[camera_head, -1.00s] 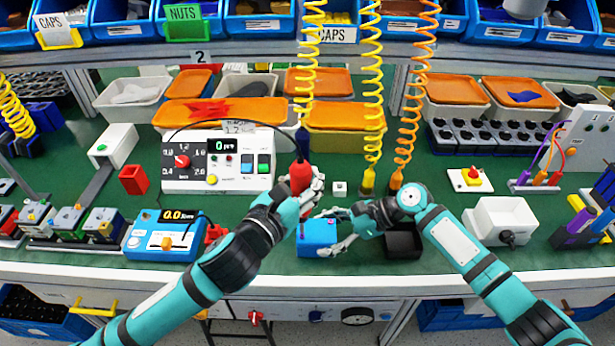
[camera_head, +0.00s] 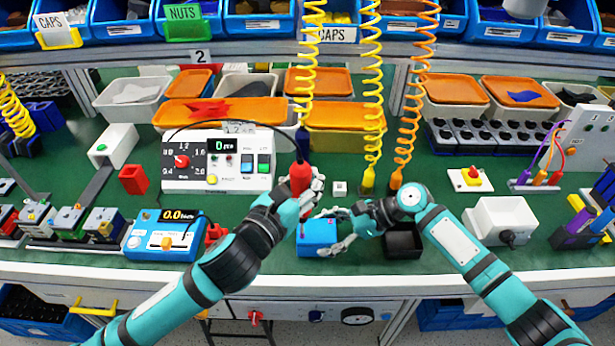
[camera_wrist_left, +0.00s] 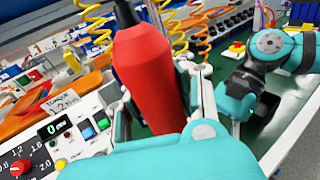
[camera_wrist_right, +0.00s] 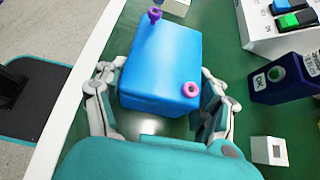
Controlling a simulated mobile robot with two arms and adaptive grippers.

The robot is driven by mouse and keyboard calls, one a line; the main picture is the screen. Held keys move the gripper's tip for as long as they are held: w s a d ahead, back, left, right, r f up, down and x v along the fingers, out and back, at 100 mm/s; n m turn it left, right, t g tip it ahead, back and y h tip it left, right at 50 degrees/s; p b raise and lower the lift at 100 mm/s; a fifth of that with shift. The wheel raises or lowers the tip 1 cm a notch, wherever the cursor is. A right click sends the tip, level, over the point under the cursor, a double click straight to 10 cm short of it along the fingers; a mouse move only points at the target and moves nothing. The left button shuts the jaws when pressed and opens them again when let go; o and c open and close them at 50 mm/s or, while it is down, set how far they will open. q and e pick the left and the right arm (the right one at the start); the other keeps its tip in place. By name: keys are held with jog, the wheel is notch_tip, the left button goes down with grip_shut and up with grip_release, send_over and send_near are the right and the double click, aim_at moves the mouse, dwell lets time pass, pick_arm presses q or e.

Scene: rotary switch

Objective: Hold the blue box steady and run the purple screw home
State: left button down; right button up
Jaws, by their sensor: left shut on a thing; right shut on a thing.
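The blue box (camera_head: 317,232) sits on the green bench mat near its front edge. My right gripper (camera_head: 333,229) is shut on it from the right, one finger on each side, as the right wrist view (camera_wrist_right: 160,95) shows. A purple screw (camera_wrist_right: 154,14) stands up from one far corner of the box top. A pink ring-shaped piece (camera_wrist_right: 190,89) is at the opposite corner. My left gripper (camera_head: 309,186) is shut on a red screwdriver (camera_head: 300,178), held upright just behind the box. Its body fills the left wrist view (camera_wrist_left: 148,75); its tip is hidden.
A white control panel (camera_head: 217,165) and a blue meter (camera_head: 163,236) stand to the left. Coiled cords (camera_head: 371,100) hang above.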

pick_arm(q)
jog(key=shift+f, duration=0.95)
dwell(2.0)
jog(key=shift+r, duration=2.4)
pick_arm(e)
jog(key=o, duration=1.8)
jog(key=shift+o, duration=0.3)
